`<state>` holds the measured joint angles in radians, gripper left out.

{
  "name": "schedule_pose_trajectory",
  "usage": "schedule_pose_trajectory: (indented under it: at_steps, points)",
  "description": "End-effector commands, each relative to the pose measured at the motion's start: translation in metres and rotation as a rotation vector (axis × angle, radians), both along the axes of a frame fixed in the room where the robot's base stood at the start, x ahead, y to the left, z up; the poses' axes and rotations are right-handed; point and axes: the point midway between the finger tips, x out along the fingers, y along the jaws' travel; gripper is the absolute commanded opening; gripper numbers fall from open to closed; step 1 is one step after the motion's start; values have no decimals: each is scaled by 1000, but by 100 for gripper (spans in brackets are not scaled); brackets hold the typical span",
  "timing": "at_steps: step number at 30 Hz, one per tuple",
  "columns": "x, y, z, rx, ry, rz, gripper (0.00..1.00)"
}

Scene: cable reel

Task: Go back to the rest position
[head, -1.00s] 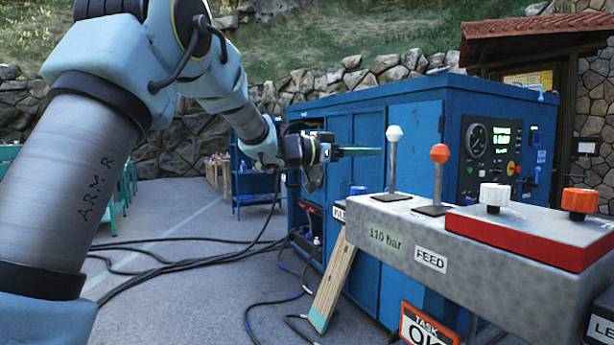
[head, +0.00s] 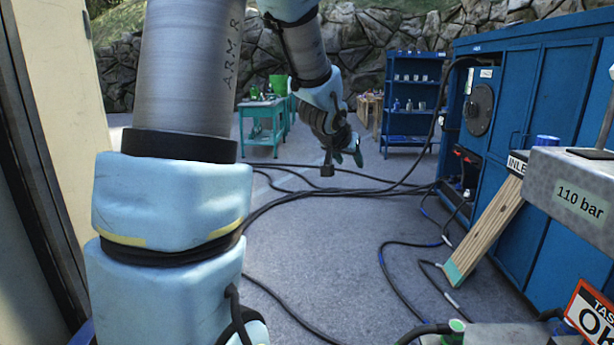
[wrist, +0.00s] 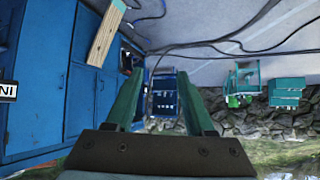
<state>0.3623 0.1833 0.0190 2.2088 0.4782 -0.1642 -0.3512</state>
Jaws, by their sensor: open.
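My gripper (head: 348,158) hangs in the open middle of the yard in the head view, pointing downward and to the right. In the wrist view its two green fingers (wrist: 160,95) are spread apart with nothing between them. It touches nothing that I can see. My arm reaches forward from the left side of the head view.
A blue cabinet (head: 540,110) and a grey panel marked 110 bar (head: 572,200) stand at right. A wooden plank (head: 485,232) leans there. Black cables (head: 330,190) cross the clear floor. A blue shelf (head: 408,117) and a green table (head: 262,115) stand behind.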

Motion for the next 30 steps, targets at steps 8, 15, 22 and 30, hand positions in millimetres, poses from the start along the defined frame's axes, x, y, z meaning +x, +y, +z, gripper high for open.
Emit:
schedule_pose_trajectory:
  at_steps: [8,15,22,30]
  points:
    - [-118,133,-84,154,433,281,54]
    - [-207,169,-113,169,703,370,54]
    - [-222,171,-117,167,750,378,54]
    - [-221,171,-117,167,747,378,54]
